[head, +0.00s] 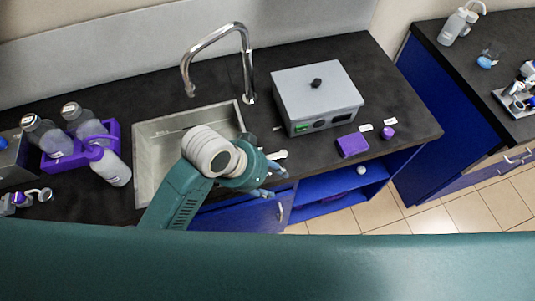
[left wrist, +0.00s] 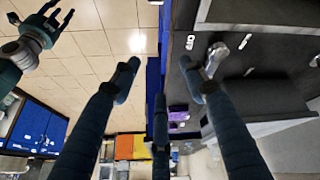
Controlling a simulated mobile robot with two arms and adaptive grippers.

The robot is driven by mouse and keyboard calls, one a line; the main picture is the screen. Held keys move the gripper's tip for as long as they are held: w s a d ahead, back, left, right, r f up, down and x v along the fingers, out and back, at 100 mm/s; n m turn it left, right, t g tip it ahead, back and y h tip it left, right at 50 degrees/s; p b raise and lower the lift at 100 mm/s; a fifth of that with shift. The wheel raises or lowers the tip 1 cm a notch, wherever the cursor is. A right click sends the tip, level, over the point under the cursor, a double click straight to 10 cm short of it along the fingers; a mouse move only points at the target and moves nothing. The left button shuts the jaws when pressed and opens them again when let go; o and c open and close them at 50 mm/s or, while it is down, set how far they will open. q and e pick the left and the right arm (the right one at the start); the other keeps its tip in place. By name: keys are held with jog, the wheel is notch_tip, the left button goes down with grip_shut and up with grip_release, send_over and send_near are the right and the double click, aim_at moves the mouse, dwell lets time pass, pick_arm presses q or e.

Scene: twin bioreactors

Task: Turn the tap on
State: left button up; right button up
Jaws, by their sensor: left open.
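The tap (head: 247,70) is a tall chrome arched pipe behind the sink (head: 142,165), its spout end hanging over the basin. Its base stands on the dark counter at the sink's back right corner. No separate handle can be made out clearly. My left gripper (head: 272,181) is near the counter's front edge, right of the sink and well in front of the tap, not touching it. In the left wrist view, the left gripper (left wrist: 160,75) has its fingers spread with nothing between them. My right gripper (left wrist: 45,22) shows at the upper left there, fingers apart, over the floor.
A grey box (head: 318,90) with a black knob stands right of the tap. A purple block (head: 352,145) lies in front of it. A small pale object (head: 278,154) lies near my left gripper. A purple rack (head: 62,160) with bottles stands left of the sink.

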pick_arm(q)
jog(key=w+d+r+m+g+y, duration=0.1)
jog(key=w+d+r+m+g, duration=0.1)
jog(key=w+d+r+m, duration=0.25)
notch_tip(320, 180, up, 2)
jog(key=m+y, duration=0.2)
jog(key=y, duration=0.2)
send_over(268, 156)
jog(key=s, duration=0.1)
notch_tip(268, 156, down, 8)
jog(key=p, duration=0.2)
jog(key=shift+s+f+p, duration=0.1)
jog(key=shift+s+p, duration=0.05)
jog(key=shift+p, duration=0.15)
jog(key=shift+f, duration=0.7)
pick_arm(e)
jog(key=shift+w+d+r, duration=0.1)
jog(key=shift+r, duration=0.6)
jog(key=shift+w+d+r, duration=0.1)
jog(key=shift+r, duration=0.6)
pick_arm(q)
grip_shut()
pick_arm(e)
jog(key=shift+d, duration=0.2)
